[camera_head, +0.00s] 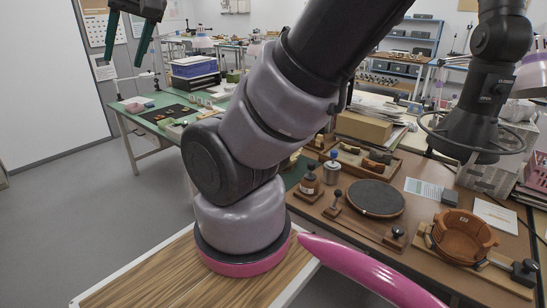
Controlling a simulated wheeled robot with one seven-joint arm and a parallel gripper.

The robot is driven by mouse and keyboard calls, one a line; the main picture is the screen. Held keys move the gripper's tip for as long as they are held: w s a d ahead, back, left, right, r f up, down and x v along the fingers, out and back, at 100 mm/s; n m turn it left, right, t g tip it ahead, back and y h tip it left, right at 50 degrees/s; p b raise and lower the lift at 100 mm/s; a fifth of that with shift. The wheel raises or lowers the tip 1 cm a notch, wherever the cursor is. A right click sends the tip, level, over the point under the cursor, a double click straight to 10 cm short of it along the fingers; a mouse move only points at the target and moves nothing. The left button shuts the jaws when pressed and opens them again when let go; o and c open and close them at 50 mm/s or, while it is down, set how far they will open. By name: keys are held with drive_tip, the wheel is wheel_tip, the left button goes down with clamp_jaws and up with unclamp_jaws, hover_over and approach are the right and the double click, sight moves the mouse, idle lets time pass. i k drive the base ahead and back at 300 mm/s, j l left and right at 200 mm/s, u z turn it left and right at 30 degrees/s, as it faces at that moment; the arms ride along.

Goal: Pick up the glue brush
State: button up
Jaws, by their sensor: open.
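My gripper (124,62) hangs at the top left of the head view, with its two green fingers apart and nothing between them. It is far from the brown workbench (415,212) on the right. I cannot clearly make out the glue brush. Small dark-knobbed items stand at the near left of the workbench: a brown jar (310,184), a pale metal pot (332,173) and a small wooden stand (333,206). One of these may hold the brush, but they are too small to tell.
A round dark turntable (376,198) lies mid-bench. A brown pot (463,238) sits in a wooden frame at right. A compartment tray (365,161) is behind. A black extraction hood (468,130) hangs over the bench. A green table (140,122) stands at left, beyond open floor.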

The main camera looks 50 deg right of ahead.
sight(311, 165)
drive_tip(key=i, duration=2.05)
drive_tip(key=i+z, duration=0.1)
drive_tip(key=z, duration=0.3)
drive_tip(key=i+z, duration=0.15)
drive_tip(key=z, duration=0.25)
drive_tip(key=i+j+z, duration=0.1)
drive_tip(key=z, duration=0.35)
drive_tip(key=i+j+z, duration=0.1)
drive_tip(key=z, duration=2.3)
